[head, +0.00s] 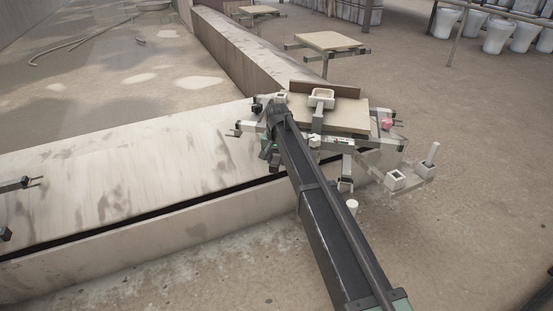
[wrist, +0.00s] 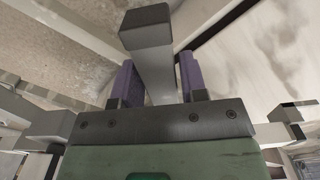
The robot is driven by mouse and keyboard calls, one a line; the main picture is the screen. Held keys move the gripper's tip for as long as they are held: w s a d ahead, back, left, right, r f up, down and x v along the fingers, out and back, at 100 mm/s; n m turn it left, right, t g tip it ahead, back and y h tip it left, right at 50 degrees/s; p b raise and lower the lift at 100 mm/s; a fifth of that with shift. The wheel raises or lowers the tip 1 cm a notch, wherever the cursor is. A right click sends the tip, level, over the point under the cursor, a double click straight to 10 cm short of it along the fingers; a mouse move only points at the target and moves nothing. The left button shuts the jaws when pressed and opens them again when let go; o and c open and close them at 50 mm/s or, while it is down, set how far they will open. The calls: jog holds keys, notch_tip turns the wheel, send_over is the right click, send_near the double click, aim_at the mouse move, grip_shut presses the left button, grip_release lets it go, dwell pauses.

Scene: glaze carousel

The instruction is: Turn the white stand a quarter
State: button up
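The stand (head: 388,143) is in the middle right of the head view, a pale frame with metal arms sticking out. It bears a beige board (head: 352,112). My arm reaches to its left side, and my gripper is mostly hidden there behind my arm. In the wrist view my gripper (wrist: 162,80) has purple fingers on either side of a pale bar (wrist: 155,75) with a dark end block (wrist: 146,22). The bar runs between the fingers. I cannot tell whether they press on it.
A pink piece (head: 387,124) is at the stand's right. A long low wall (head: 110,190) runs at left. Open floor lies at right.

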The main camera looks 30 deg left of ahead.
jog(key=shift+o, duration=1.4)
notch_tip(320, 180, up, 11)
jog(key=p, duration=1.1)
jog(key=shift+f, duration=0.1)
